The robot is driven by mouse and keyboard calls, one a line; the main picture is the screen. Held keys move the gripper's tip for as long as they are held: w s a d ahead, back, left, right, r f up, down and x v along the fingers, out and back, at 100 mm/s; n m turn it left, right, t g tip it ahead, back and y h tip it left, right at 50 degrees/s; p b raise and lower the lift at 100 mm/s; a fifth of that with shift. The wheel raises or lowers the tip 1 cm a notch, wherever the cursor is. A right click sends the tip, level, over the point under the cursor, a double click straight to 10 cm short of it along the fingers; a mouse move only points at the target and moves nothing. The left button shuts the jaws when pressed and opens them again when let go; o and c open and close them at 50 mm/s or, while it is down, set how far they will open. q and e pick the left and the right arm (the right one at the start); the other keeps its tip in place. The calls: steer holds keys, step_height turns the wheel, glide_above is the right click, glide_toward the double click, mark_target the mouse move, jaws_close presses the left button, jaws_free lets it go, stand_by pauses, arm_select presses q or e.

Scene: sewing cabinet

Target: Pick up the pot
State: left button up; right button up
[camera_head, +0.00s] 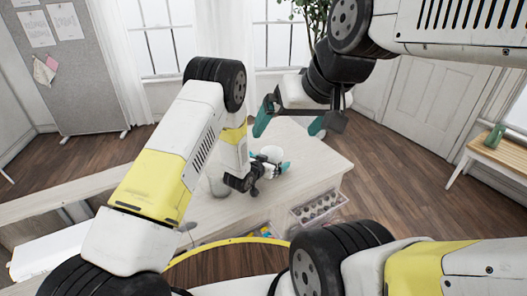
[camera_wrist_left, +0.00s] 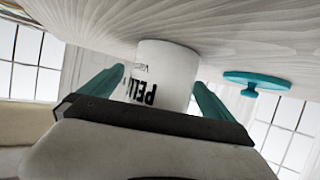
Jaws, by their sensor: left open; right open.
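The pot is a white cylinder with black lettering. It stands on the pale wooden cabinet top (camera_head: 312,166) in the head view, where the pot (camera_head: 272,152) shows partly behind my left gripper (camera_head: 269,161). In the left wrist view, which is upside down, the pot (camera_wrist_left: 165,72) sits between the teal fingers of my left gripper (camera_wrist_left: 159,77). The fingers are open, one on each side; contact is not visible. My right gripper (camera_head: 291,121) is open and empty, nearer the camera and apparently above the cabinet.
A clear glass jar (camera_head: 216,184) stands left of my left gripper. A teal disc with a small knob (camera_wrist_left: 257,79) is on the wood beside the pot. A bin of small items (camera_head: 318,208) is at the cabinet's front. A wooden bench (camera_head: 498,154) stands far right.

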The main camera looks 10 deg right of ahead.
arm_select(q)
steer(key=shift+w, duration=0.1)
steer(key=shift+c, duration=0.4)
steer(key=c, duration=1.4)
steer(key=shift+c, duration=0.4)
steer(key=shift+r, duration=0.45)
steer(key=r, duration=0.1)
steer(key=s+r, duration=0.1)
steer(key=shift+r, duration=0.3)
steer(key=s+a, duration=0.1)
steer(key=s, duration=0.4)
steer(key=s+r, duration=0.1)
steer(key=s, duration=0.4)
steer(key=s+a, duration=0.1)
steer(key=s, duration=0.3)
steer(key=shift+s+a+r, duration=0.25)
steer(key=shift+s+a, duration=0.1)
steer(key=shift+s, duration=0.05)
